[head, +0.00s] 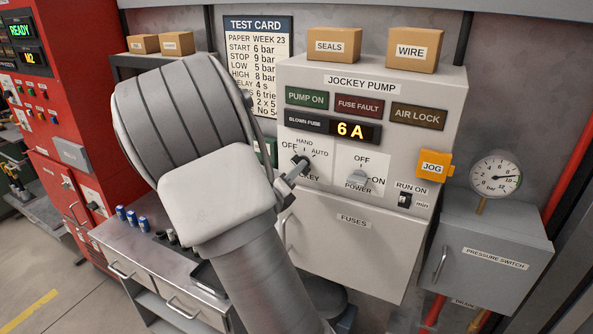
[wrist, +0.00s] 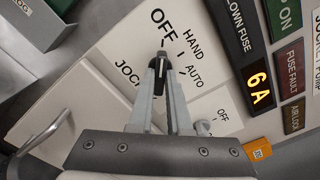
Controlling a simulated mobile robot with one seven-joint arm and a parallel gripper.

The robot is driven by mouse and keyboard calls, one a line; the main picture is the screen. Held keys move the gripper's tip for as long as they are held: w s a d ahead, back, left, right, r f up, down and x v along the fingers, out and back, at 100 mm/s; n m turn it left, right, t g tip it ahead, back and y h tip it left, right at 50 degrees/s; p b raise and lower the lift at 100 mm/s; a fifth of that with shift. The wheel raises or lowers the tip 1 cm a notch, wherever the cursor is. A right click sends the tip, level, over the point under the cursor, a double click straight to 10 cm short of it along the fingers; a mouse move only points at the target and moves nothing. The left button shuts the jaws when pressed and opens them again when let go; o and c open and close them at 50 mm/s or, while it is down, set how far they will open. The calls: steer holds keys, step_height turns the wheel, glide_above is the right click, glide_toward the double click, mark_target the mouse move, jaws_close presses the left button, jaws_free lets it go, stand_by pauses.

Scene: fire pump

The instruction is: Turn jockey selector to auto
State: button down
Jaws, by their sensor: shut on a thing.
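The jockey selector (head: 301,159) is a small black knob on the white jockey pump panel, with OFF, HAND and AUTO printed around it. My gripper (head: 297,172) reaches it from the lower left. In the wrist view my gripper (wrist: 161,68) is shut on the black selector knob (wrist: 161,63), with one finger on each side. There the knob seems to line up with the OFF mark, but the fingers hide much of it, so its exact setting is hard to tell. AUTO (wrist: 195,76) is printed to the right of the knob in the wrist view.
The power knob (head: 357,179) sits right of the selector, with the orange JOG button (head: 434,165) further right. The fuses door (head: 352,240) is below. A pressure gauge (head: 496,174) stands above the pressure switch box (head: 494,255). My arm hides part of the panel's left side.

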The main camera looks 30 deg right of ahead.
steer(key=m+b, duration=1.9)
steer(key=b, duration=0.7)
steer(key=shift+w+m, duration=0.1)
steer(key=shift+m, duration=0.3)
steer(key=c, duration=0.9)
jaws_free()
steer(key=shift+o, duration=0.2)
steer(key=shift+a, duration=0.1)
